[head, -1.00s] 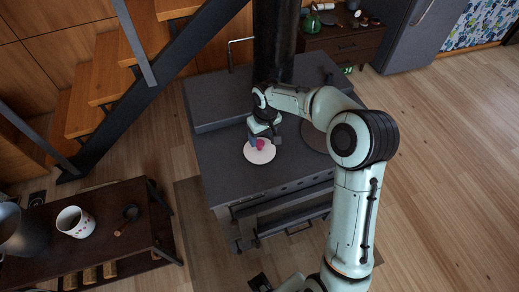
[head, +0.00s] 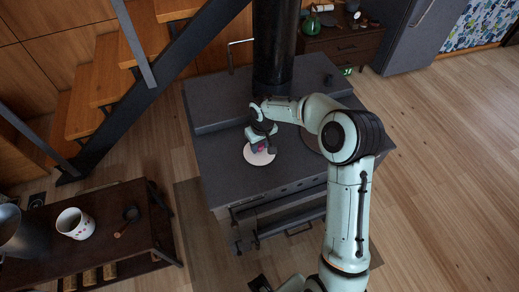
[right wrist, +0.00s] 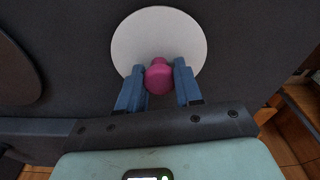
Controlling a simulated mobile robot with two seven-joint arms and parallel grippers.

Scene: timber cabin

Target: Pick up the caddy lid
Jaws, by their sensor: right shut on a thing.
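The caddy lid (head: 259,158) is a white disc with a pink knob, and it is on the dark stove top. In the right wrist view the disc (right wrist: 158,32) shows almost whole, with its near edge partly behind the fingers. My right gripper (head: 257,146) is above the lid, with its blue fingers (right wrist: 158,74) on either side of the pink knob. It is shut on the knob. I cannot tell any gap between disc and stove. My left gripper is not in view.
The black stovepipe (head: 273,55) rises behind the lid. A dark round plate (head: 309,139) lies to the right on the stove (head: 235,181). A side table (head: 130,244) at lower left bears a spotted white mug (head: 75,224) and a metal pot (head: 20,238).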

